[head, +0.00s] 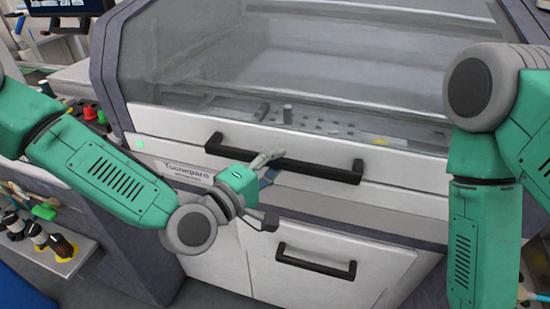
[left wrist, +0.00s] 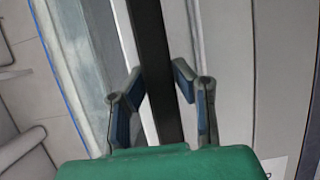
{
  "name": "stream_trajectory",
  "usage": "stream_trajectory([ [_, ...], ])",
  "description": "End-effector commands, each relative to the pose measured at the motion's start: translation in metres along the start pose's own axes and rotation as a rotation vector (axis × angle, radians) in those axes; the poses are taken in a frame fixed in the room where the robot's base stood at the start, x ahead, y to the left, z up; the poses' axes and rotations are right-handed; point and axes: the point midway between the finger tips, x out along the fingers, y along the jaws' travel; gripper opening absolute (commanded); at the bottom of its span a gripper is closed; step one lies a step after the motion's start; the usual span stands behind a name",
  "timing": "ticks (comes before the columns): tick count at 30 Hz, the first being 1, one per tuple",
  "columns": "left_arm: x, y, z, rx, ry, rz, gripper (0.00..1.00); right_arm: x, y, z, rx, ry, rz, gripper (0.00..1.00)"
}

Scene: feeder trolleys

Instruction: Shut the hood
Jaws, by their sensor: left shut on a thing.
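The hood (head: 290,55) is a large clear window in a dark grey frame, with a white front panel below it. Its long black bar handle (head: 325,168) runs across that panel. I cannot tell whether the hood is fully down. My left gripper (head: 268,167) is at the handle's left-middle part, shut on the bar. In the left wrist view, the bar (left wrist: 150,35) passes between the two blue-padded fingers (left wrist: 158,82). My right arm (head: 465,230) hangs at the right, and its gripper is out of the picture.
A lower drawer with a black handle (head: 315,262) sits under the hood panel. At left is a shelf with dark bottles (head: 40,238), and red and green knobs (head: 90,112) are beside the machine. A perforated plate (head: 320,125) shows behind the window.

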Motion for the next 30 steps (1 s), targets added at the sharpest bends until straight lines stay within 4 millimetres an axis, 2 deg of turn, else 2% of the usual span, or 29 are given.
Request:
stream_trajectory([
  [1, -0.004, 0.017, 0.008, -0.007, -0.016, -0.009, 0.0, -0.015, 0.0, -0.001, 0.0, 0.0, 0.0, 0.4],
  [3, -0.011, 0.03, 0.011, -0.014, -0.018, -0.027, 0.0, -0.028, 0.0, -0.002, 0.0, 0.001, 0.0, 0.4],
  [10, -0.027, 0.062, 0.019, -0.039, -0.02, -0.087, 0.0, -0.062, 0.001, -0.004, 0.0, 0.001, 0.0, 0.4],
  [15, -0.032, 0.07, 0.022, -0.048, -0.022, -0.114, 0.0, -0.071, 0.001, -0.004, 0.0, 0.001, 0.0, 0.4],
  [26, -0.033, 0.068, 0.025, -0.05, -0.023, -0.121, 0.0, -0.07, 0.001, -0.004, 0.0, 0.0, 0.0, 0.4],
  [27, -0.033, 0.068, 0.025, -0.05, -0.024, -0.121, 0.35, -0.07, 0.001, -0.004, 0.0, 0.0, 0.0, 0.4],
  [28, -0.033, 0.068, 0.024, -0.05, -0.023, -0.121, 0.43, -0.07, 0.001, -0.004, 0.0, 0.0, 0.0, 0.4],
  [30, -0.033, 0.068, 0.023, -0.05, -0.02, -0.121, 0.43, -0.07, 0.001, -0.004, 0.0, 0.0, 0.0, 0.4],
])
